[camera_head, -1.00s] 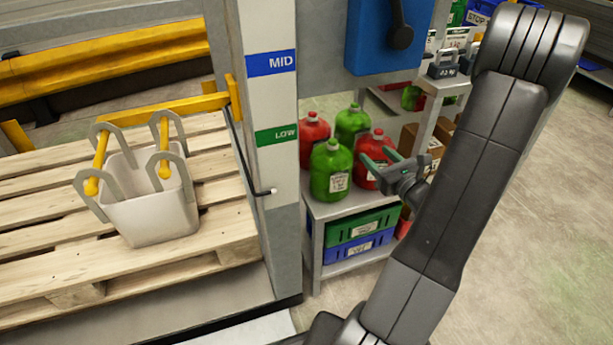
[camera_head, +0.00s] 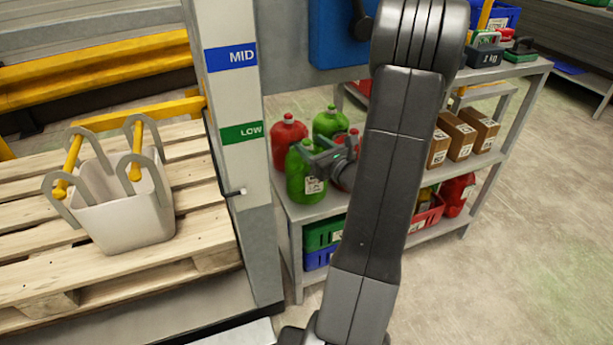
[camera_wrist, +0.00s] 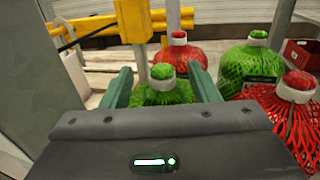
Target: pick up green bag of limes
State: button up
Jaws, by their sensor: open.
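Two green net bags of limes stand on the grey shelf. The nearer green bag (camera_head: 303,185) has a white label and a green cap; in the wrist view this green bag (camera_wrist: 165,93) sits between my fingers, its lower part hidden by the gripper body. The other green bag (camera_head: 330,121) stands behind it and also shows at right in the wrist view (camera_wrist: 250,66). My gripper (camera_head: 318,155) is open, its fingers at the upper part of the nearer bag. In the wrist view the fingers of my gripper (camera_wrist: 161,84) lie either side of it. I cannot tell whether they touch it.
Red net bags stand close by: one at left (camera_head: 288,147), another (camera_wrist: 283,112) at right, partly behind my gripper. A grey post (camera_head: 236,130) stands just left of the shelf. Brown boxes (camera_head: 462,138) sit farther right. A white bin (camera_head: 125,215) rests on the pallet.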

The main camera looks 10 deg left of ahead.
aim_at(303, 137)
jog(key=shift+b+x, duration=0.55)
jog(key=shift+x, duration=2.2)
jog(key=shift+r, duration=0.2)
jog(key=shift+c, duration=0.4)
grip_shut()
